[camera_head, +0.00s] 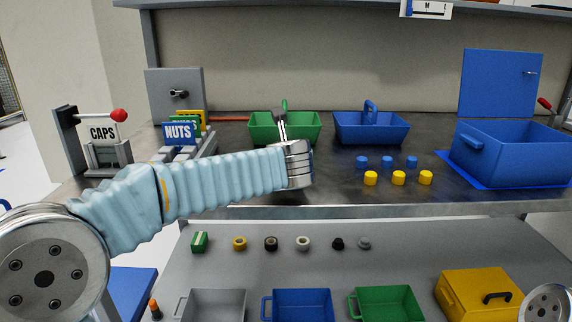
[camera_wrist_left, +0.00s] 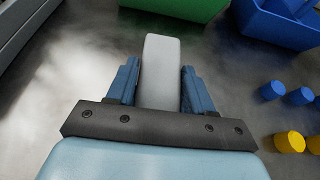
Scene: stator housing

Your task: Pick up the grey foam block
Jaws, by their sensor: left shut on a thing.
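The grey foam block (camera_wrist_left: 162,62) shows in the left wrist view as a pale upright bar between the two blue fingers of my left gripper (camera_wrist_left: 159,82). The fingers lie along its two sides, and the gripper is shut on it. In the head view my left gripper (camera_head: 282,132) is over the dark table, just in front of the green basket. The block is mostly hidden there by the wrist. I cannot tell whether the block touches the table. My right gripper is not in view.
A green basket (camera_head: 263,128), a blue basket (camera_head: 371,128) and a large blue box (camera_head: 512,150) stand on the table. Blue and yellow caps (camera_head: 398,178) lie to the right. The labelled NUTS bins (camera_head: 178,135) are at left. A lower shelf holds small parts and bins.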

